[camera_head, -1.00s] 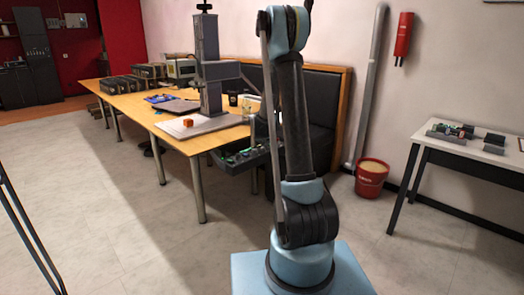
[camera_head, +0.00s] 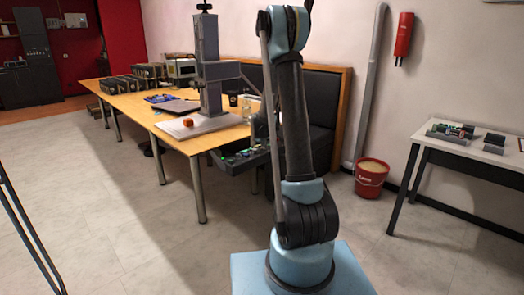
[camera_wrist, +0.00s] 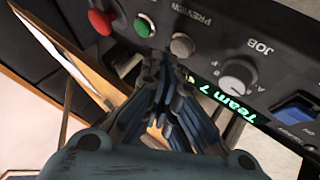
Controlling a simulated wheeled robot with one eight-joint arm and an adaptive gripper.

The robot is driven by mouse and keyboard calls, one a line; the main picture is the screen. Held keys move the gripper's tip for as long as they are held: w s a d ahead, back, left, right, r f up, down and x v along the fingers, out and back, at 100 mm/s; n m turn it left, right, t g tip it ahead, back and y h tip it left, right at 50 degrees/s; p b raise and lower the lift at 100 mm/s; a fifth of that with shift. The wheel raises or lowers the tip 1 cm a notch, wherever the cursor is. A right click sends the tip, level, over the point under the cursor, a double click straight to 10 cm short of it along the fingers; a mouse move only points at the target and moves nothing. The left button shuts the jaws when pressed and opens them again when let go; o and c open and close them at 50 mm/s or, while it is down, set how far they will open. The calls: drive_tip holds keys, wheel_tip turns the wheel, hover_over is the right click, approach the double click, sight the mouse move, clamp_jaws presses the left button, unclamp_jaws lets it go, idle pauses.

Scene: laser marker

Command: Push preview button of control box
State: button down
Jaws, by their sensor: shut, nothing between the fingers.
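The control box (camera_wrist: 268,45) fills the upper part of the wrist view, its black panel tilted. A grey round button (camera_wrist: 182,45) sits beside the word PREVIEW. A green button (camera_wrist: 143,27) and a red button (camera_wrist: 100,22) lie to its left. My gripper (camera_wrist: 163,64) is shut and empty, its tips close below the green and grey buttons. I cannot tell whether the tips touch the panel. In the head view the control box (camera_head: 243,160) hangs at the table's near right edge, partly hidden by my arm.
A JOB knob (camera_wrist: 238,75), a green lit display (camera_wrist: 226,98) and a blue switch (camera_wrist: 294,110) are right of the grey button. The wooden table (camera_head: 172,138) carries the laser marker (camera_head: 208,65) and an orange block (camera_head: 188,122). A red bucket (camera_head: 371,180) stands by the wall.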

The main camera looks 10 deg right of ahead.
drive_tip(key=shift+f, duration=0.15)
drive_tip(key=shift+f, duration=0.4)
idle(0.8)
drive_tip(key=shift+r, duration=0.65)
wheel_tip(320, 180, up, 6)
idle(0.8)
